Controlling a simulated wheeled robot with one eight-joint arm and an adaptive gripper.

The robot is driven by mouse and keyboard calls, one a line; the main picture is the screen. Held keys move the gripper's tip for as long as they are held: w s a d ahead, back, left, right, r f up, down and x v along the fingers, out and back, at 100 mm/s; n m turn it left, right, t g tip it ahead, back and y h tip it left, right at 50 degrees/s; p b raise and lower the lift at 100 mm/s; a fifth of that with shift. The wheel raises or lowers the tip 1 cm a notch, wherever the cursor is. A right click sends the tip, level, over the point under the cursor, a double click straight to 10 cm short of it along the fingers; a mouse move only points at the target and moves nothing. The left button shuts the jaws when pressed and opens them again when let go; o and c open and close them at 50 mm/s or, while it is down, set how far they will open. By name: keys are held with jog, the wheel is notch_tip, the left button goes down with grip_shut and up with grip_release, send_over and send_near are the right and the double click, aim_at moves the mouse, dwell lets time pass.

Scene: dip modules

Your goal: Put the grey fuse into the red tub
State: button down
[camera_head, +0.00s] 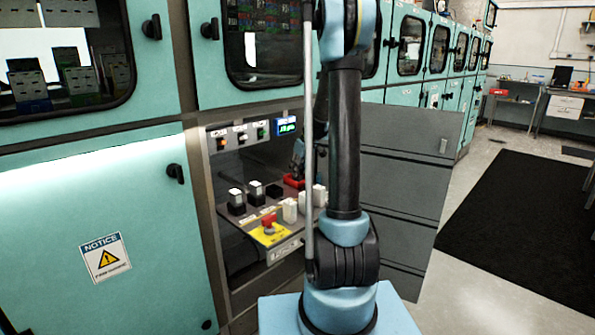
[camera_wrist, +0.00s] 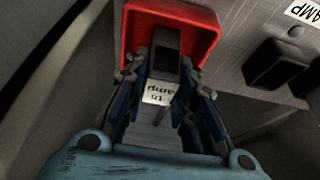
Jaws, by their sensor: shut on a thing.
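The red tub (camera_head: 291,182) sits at the back of the shelf in the open cabinet bay, partly hidden behind my arm. In the wrist view the red tub (camera_wrist: 152,20) is at the top, just beyond my fingertips. My gripper (camera_wrist: 160,76) is shut on the grey fuse (camera_wrist: 158,92), which has a white label reading "amp", upside down. The fuse's dark far end overlaps the tub's opening; I cannot tell how deep it sits. In the head view my gripper (camera_head: 298,160) is small and dark above the tub, and the fuse cannot be made out.
Black modules with white tops (camera_head: 236,203) and white blocks (camera_head: 290,210) stand on the shelf near the tub. A red button on a yellow plate (camera_head: 269,231) is in front. Dark modules (camera_wrist: 275,66) lie right of the tub. An open grey door (camera_head: 395,190) flanks the bay.

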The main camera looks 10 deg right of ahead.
jog(key=c, duration=1.3)
grip_release()
jog(key=shift+d, duration=0.1)
jog(key=v, duration=1.2)
jog(key=s+a+m, duration=0.2)
jog(key=s, duration=1)
jog(key=s+f+m+h, duration=0.1)
jog(key=s+f, duration=0.3)
jog(key=s, duration=0.5)
jog(key=s+f+m+g, duration=0.1)
jog(key=s+f, duration=0.3)
jog(key=s, duration=0.6)
jog(key=s+f+m+h, duration=0.1)
jog(key=s+f+m, duration=0.2)
jog(key=s, duration=0.6)
jog(key=shift+s+a+f+h, duration=0.25)
jog(key=shift+f+h, duration=0.05)
jog(key=shift+f, duration=0.35)
